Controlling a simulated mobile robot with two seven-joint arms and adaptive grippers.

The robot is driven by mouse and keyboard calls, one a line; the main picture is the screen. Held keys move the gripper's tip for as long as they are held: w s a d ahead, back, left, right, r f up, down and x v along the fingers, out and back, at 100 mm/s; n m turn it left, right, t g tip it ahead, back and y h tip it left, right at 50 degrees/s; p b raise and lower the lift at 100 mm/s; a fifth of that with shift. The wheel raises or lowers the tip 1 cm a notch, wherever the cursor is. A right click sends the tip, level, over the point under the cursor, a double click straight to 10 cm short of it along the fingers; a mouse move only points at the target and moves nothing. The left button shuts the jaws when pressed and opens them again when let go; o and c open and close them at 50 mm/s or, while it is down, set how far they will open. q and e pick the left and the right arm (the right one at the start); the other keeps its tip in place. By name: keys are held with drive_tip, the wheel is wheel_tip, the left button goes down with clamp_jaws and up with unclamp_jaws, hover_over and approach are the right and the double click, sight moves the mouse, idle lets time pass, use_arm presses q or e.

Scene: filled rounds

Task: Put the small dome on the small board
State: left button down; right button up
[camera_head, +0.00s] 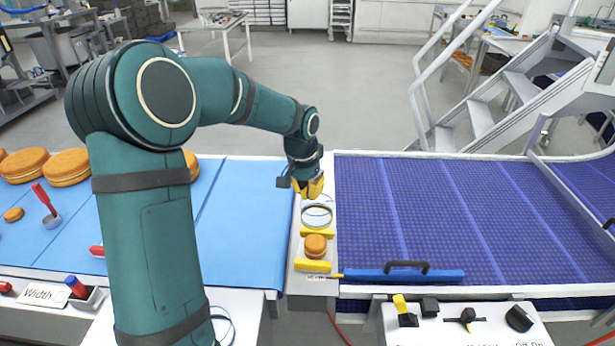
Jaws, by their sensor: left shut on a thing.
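My left gripper (309,187), with yellow fingertips, is at the far part of the pale strip between the blue sheet and the dark blue mat. It is shut on the small dome (317,215), a clear round piece with a dark rim, seen just below the fingertips. The fingers hide its top, and I cannot tell whether its rim touches the strip. On the near side of the dome lies the small board (313,266), with yellow bars at its near and far ends. A small round orange-brown cake (315,245) sits between the bars. My right gripper is not in view.
A blue bar with a black handle (405,273) lies along the mat's (450,205) near edge, close to the board. Large filled rounds (67,167) and a red-handled tool (44,199) lie on the blue sheet (245,215). The mat's middle is clear.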

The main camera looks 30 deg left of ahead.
use_arm(q)
drive_tip(key=shift+r+p, duration=0.15)
drive_tip(key=shift+p, duration=0.3)
drive_tip(key=shift+f+b, duration=2.35)
drive_tip(key=shift+f, duration=0.95)
drive_tip(key=shift+f+b, duration=2.4)
drive_tip(key=shift+f, duration=1.1)
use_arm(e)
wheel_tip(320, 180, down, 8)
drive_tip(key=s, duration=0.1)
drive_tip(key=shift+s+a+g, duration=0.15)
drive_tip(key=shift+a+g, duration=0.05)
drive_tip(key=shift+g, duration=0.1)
use_arm(q)
drive_tip(key=shift+f, duration=0.2)
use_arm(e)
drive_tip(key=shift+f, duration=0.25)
use_arm(q)
drive_tip(key=shift+c, duration=2.1)
unclamp_jaws()
drive_tip(key=shift+r, duration=0.1)
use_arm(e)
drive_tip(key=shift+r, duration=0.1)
